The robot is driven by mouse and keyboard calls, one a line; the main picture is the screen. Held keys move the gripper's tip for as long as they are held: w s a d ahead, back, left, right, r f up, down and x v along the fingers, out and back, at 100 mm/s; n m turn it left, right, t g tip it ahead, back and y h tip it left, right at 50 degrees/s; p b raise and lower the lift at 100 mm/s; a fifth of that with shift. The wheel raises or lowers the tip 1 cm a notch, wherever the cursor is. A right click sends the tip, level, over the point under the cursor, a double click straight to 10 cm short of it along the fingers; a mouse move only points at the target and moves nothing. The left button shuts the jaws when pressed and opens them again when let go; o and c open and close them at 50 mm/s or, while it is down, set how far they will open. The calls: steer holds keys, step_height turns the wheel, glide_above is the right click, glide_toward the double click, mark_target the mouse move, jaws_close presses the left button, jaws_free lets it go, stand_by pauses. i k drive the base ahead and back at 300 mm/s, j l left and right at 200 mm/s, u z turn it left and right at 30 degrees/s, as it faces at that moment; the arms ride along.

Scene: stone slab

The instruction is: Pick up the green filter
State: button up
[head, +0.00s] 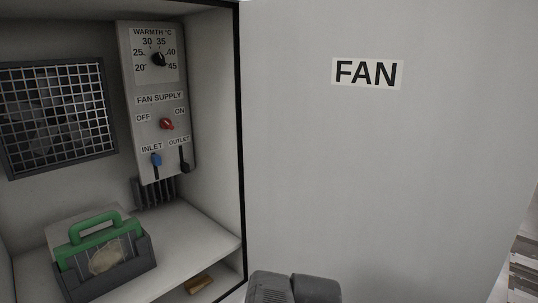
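The green filter (98,228) stands in a dark grey holder (115,281) on the cabinet's shelf, at the lower left of the head view. Its green handle arches upward, and a pale patch shows on its front panel behind the holder's low wall. A dark grey rounded part at the bottom centre seems to be part of my arm. My gripper's fingers are not visible, so its place relative to the filter cannot be told.
A control panel (128,80) with a dial, a red switch and blue and black levers hangs above the shelf (195,236). A grille (60,119) covers a fan at left. A wide grey panel marked FAN (420,170) fills the right. A brown piece (199,284) lies below the shelf.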

mark_target(93, 253)
steer(key=j, duration=0.3)
steer(key=k+j+u, duration=0.1)
steer(key=u, duration=1.1)
